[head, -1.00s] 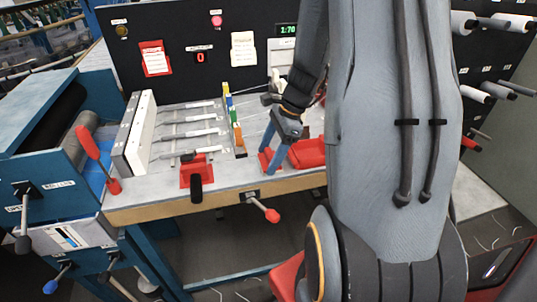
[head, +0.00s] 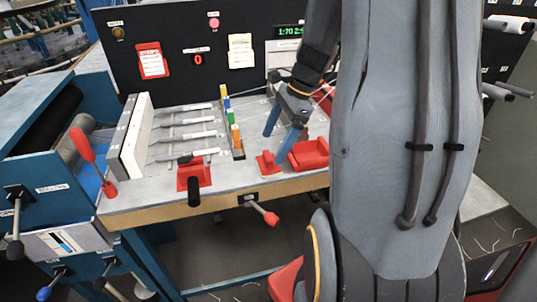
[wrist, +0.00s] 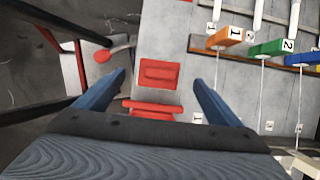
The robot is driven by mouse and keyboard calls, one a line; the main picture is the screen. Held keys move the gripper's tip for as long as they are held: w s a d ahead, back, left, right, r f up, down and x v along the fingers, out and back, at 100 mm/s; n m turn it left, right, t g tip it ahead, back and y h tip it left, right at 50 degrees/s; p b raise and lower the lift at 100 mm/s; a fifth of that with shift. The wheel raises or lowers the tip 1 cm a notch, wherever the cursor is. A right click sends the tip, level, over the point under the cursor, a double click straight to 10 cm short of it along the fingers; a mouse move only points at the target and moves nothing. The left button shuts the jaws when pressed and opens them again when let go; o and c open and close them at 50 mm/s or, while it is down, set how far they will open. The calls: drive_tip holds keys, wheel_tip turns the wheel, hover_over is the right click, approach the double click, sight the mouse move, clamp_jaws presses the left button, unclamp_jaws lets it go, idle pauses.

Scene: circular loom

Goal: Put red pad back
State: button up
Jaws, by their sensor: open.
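A small red pad with a raised grip (head: 268,162) lies on the grey bench top near its front edge. It also shows in the wrist view (wrist: 160,73) as a red rectangle between the fingertips, apart from both. A larger red tray with a raised rim (head: 310,153) is just to its right; in the wrist view this tray (wrist: 152,107) is partly cut off by my gripper body. My gripper (head: 283,132) is open, its blue fingers pointing down above and behind the pad.
A rack of coloured blocks (head: 233,128) stands left of my gripper. A red-based lever (head: 195,175) stands left of the pad, and a red-knobbed lever (head: 265,213) sticks out below the bench front. Thin threads run from the rack.

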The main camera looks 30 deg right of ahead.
drive_tip(key=w+b+v, duration=0.1)
drive_tip(key=v, duration=0.5)
drive_tip(key=s+a+f+n+h, duration=0.2)
drive_tip(key=s+a+f+n, duration=0.1)
drive_tip(key=a+n, duration=0.5)
drive_tip(key=s+a+f+n+h, duration=0.2)
drive_tip(key=s+a+n, duration=0.2)
drive_tip(key=a+n, duration=0.5)
drive_tip(key=n, duration=0.4)
drive_tip(key=shift+a+f+t, duration=0.2)
drive_tip(key=shift+f+t, duration=0.1)
drive_tip(key=shift+f, duration=0.05)
drive_tip(key=shift+s, duration=0.15)
